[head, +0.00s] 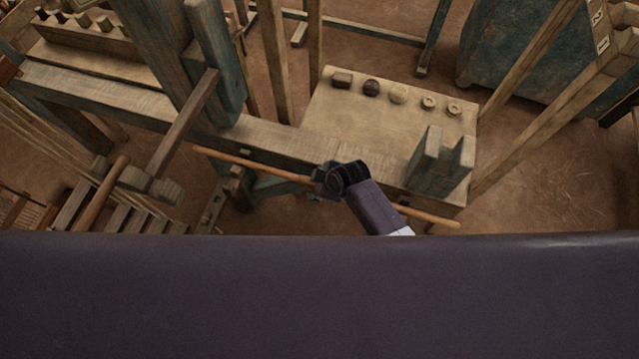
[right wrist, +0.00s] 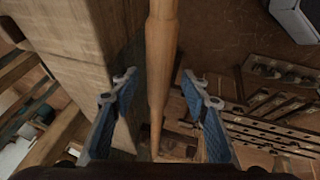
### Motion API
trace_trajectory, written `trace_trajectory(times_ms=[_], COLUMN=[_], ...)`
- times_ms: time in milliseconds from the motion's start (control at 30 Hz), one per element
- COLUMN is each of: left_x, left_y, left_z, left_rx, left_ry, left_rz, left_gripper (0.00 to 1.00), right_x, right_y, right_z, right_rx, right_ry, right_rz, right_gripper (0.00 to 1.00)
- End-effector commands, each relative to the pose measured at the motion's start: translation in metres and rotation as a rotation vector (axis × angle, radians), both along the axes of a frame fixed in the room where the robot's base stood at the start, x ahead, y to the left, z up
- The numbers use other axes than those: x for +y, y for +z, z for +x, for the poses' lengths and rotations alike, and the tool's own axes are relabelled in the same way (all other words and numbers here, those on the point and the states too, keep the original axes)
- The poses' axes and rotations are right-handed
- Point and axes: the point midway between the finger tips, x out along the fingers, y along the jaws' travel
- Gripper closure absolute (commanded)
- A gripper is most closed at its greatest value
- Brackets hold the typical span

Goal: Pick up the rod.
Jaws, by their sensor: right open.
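The rod (head: 255,165) is a long, light-brown wooden bar. In the head view it lies along the front edge of the wooden bench, and its right end shows beyond my arm. My right gripper (head: 328,181) is over the middle of the rod and hides part of it. In the right wrist view the rod (right wrist: 160,75) runs between the two blue-padded fingers of my right gripper (right wrist: 160,108). Those fingers are open, with a gap on each side of the rod. My left gripper is not in view.
The bench top (head: 330,125) carries several small round pieces in a row. A forked greenish wooden block (head: 440,162) stands near its right end. Loom posts and beams (head: 185,120) stand at the left. A dark purple surface fills the bottom of the head view.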

Motion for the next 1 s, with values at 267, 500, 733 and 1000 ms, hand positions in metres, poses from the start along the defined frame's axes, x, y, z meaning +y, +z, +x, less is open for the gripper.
trace_trajectory(times_ms=[267,500,733,1000], left_x=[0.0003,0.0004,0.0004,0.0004], left_y=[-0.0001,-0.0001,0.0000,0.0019], left_z=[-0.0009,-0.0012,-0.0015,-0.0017], left_rx=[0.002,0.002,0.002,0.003], left_ry=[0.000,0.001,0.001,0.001], left_rz=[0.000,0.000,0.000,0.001], left_gripper=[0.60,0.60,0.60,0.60], right_x=[-0.0004,-0.0004,-0.0001,0.0001], right_y=[-0.0001,-0.0002,0.0002,0.0062], right_z=[-0.0001,-0.0003,-0.0001,-0.0004], right_rx=[0.000,0.001,0.000,0.001], right_ry=[0.000,0.000,0.000,-0.001], right_rz=[-0.001,-0.001,0.000,0.001], right_gripper=[0.70,0.97,1.00,1.00])
